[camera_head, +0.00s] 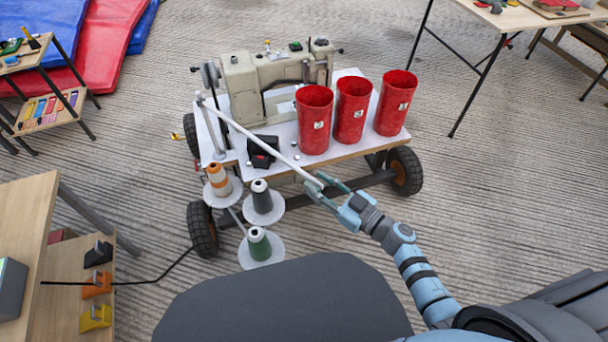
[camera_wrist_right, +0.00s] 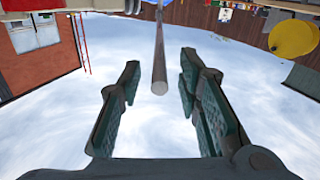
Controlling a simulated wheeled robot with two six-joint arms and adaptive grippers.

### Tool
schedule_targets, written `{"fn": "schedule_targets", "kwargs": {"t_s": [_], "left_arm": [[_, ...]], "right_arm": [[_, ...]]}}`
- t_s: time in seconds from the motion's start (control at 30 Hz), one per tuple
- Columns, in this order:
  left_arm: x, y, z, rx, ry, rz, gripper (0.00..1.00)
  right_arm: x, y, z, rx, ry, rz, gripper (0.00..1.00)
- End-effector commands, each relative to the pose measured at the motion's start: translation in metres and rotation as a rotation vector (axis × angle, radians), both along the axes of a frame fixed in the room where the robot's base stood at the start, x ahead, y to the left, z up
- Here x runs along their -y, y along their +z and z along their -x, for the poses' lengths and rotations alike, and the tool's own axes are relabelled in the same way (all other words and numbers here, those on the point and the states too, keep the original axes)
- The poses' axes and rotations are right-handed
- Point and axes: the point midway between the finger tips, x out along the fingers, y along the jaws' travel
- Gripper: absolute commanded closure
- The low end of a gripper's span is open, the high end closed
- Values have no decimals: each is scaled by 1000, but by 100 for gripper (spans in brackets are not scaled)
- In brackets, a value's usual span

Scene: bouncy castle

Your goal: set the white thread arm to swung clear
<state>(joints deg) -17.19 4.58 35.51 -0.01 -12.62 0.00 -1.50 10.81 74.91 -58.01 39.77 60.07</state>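The white thread arm (camera_head: 262,142) is a thin white rod. It runs from a short upright post (camera_head: 212,130) at the cart's left corner, diagonally across the front of the cart top, to a free end past the front edge. My right gripper (camera_head: 325,187) is at that free end. In the right wrist view the rod (camera_wrist_right: 159,60) points end-on between the two fingers of the gripper (camera_wrist_right: 158,88). Gaps show on both sides, so the gripper is open around the tip, not clamped. My left gripper is out of view.
The wheeled cart (camera_head: 345,152) carries a beige sewing machine (camera_head: 242,88), several red cups (camera_head: 314,125) and a black box (camera_head: 262,152). Thread spools (camera_head: 262,200) stand on discs at its front left. A wooden shelf unit (camera_head: 60,285) is at lower left.

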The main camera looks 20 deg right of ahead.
Motion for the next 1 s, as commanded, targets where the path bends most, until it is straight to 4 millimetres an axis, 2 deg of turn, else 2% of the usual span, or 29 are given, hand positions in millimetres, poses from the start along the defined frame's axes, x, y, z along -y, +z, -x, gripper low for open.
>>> {"fn": "schedule_targets", "kwargs": {"t_s": [0.1, 0.23, 0.4, 0.6, 0.67, 0.8, 1.0], "left_arm": [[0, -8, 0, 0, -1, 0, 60], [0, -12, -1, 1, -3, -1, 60], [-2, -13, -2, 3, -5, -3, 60], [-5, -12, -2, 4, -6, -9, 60], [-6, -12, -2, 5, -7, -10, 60], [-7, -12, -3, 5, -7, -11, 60], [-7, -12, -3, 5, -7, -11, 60]], "right_arm": [[-15, -2, -23, 2, -2, -1, 68], [-25, -2, -39, 0, -3, -1, 68], [-30, -1, -46, -1, -4, 0, 68], [-30, -1, -47, -1, -4, 1, 68], [-30, -1, -46, -1, -4, 0, 76], [-30, -1, -46, -1, -4, 1, 99], [-30, -1, -46, -2, -4, 0, 100]]}}
